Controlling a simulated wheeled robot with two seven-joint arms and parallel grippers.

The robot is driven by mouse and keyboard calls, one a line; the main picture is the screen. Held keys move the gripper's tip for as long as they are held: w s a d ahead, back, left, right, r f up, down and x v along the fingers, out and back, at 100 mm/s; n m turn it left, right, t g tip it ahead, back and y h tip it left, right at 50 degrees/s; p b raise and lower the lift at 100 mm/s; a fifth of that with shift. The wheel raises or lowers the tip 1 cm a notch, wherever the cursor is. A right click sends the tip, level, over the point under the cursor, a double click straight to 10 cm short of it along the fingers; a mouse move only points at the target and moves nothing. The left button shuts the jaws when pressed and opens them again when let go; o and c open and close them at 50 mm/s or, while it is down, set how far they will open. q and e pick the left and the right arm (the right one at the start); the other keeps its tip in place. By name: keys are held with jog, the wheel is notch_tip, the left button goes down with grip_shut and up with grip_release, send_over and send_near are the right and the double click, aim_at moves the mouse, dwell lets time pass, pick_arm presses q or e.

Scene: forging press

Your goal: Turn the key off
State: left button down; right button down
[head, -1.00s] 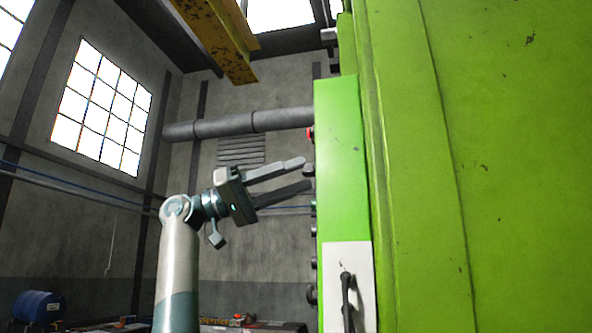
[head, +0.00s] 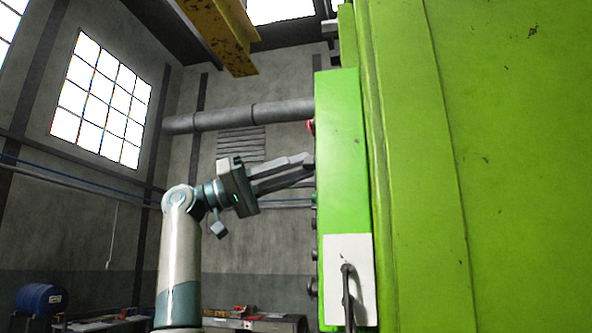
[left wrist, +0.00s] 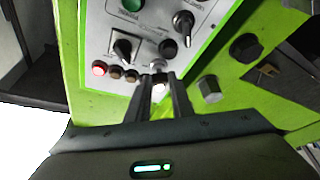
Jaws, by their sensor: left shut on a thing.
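My left gripper (head: 308,164) reaches from the left to the side face of the green control box (head: 342,150). Its fingers are close together. In the left wrist view, the fingertips (left wrist: 163,80) are shut on a small part at the lower edge of the grey control panel (left wrist: 98,30). This small part appears to be the key; the fingers hide most of it, so its angle cannot be told. My right gripper is in neither view.
Close around the fingertips are a black selector knob (left wrist: 122,47), a black round knob (left wrist: 167,48), a lit red lamp (left wrist: 99,68) and a black switch (left wrist: 184,24). A grey hexagonal knob (left wrist: 210,89) sticks out right of the fingers. The large green press (head: 510,150) fills the right.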

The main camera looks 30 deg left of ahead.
pick_arm(q)
jog(key=shift+n, duration=0.3)
jog(key=shift+s+r+n+t+y+p, duration=0.15)
jog(key=shift+n+y, duration=0.7)
jog(key=shift+n, duration=1.25)
jog(key=shift+r+n+t+y+p, duration=0.15)
jog(key=shift+n+y, duration=0.65)
jog(key=shift+n, duration=1.3)
jog(key=shift+s+r+n+t+y, duration=0.15)
jog(key=shift+n+y, duration=0.7)
jog(key=shift+n, duration=1.25)
jog(key=shift+w, duration=0.1)
jog(key=c, duration=1.6)
grip_release()
jog(key=shift+o, duration=0.2)
jog(key=shift+a, duration=0.1)
